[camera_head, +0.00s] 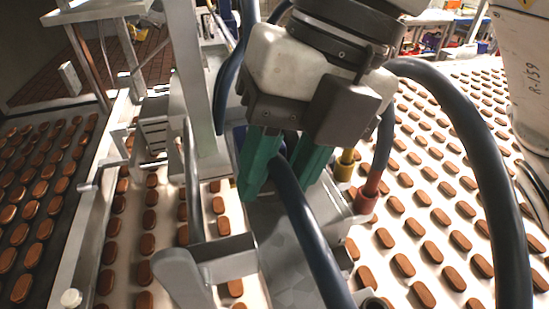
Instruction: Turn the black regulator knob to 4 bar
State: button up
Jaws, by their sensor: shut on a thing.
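My gripper (280,178), with two green fingers, points down at the grey metal machine housing in the middle of the view. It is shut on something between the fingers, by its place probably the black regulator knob. The knob itself, its scale and any gauge reading are hidden by the fingers and a dark hose, so I cannot tell its setting. A small dark blue part shows just left of the left finger.
Thick dark hoses (497,190) loop in front of and right of my gripper. Yellow (344,168) and red (367,196) fittings stand close at its right. Rows of brown biscuits (432,252) lie on belts on both sides. A metal post (197,85) rises at left.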

dwell(0.4)
jog(key=o, duration=1)
jog(key=shift+o, duration=0.2)
jog(key=b+v, duration=0.1)
jog(key=v, duration=0.9)
jog(key=shift+d+r, duration=0.3)
jog(key=shift+d, duration=0.05)
jog(key=shift+w, duration=0.1)
